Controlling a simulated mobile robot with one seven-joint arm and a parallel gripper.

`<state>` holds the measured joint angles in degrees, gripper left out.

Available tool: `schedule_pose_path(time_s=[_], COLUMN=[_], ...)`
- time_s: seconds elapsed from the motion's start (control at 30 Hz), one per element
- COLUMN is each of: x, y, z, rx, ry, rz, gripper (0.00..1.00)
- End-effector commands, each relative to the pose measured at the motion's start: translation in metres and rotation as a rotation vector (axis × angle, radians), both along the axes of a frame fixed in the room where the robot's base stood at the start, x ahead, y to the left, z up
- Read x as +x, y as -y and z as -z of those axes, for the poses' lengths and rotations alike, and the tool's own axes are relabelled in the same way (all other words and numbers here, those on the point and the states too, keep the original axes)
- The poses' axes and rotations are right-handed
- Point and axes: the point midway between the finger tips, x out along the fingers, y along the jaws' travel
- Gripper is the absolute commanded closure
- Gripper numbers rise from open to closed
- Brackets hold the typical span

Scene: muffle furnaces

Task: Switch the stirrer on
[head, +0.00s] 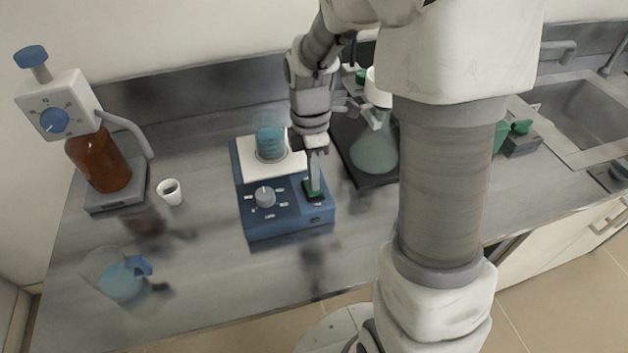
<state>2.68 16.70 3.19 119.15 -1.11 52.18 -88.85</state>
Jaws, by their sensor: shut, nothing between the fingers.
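The stirrer (287,227) is a blue box with a white top plate on the grey bench. A grey round knob (265,196) with marks around it sits on the left of its sloped front panel. A green switch (309,194) is at the right of the panel. A beaker of blue liquid (270,143) stands on the white plate. My gripper (314,186) is shut and points down at the green switch. Its tips look to be at or just over the switch; I cannot tell whether they touch. The fingers partly hide the switch.
A bottle-top dispenser on a brown bottle (98,165) and a small white cup (170,191) stand at left. A glass vessel with blue liquid (121,281) is at front left. A flask (374,150) on a dark tray is right of the stirrer; a sink (580,110) is far right.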

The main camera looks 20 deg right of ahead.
Motion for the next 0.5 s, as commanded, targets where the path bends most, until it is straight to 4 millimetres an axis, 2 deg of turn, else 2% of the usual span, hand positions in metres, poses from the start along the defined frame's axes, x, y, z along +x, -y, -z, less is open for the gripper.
schedule_pose_path(time_s=[0.1, 0.5], x=[-0.0013, -0.0016], y=[0.0001, 0.0002], z=[0.0069, 0.0090], rx=[0.000, 0.000], ry=[-0.001, 0.005], rz=[0.000, 0.001], gripper=[1.00, 1.00])
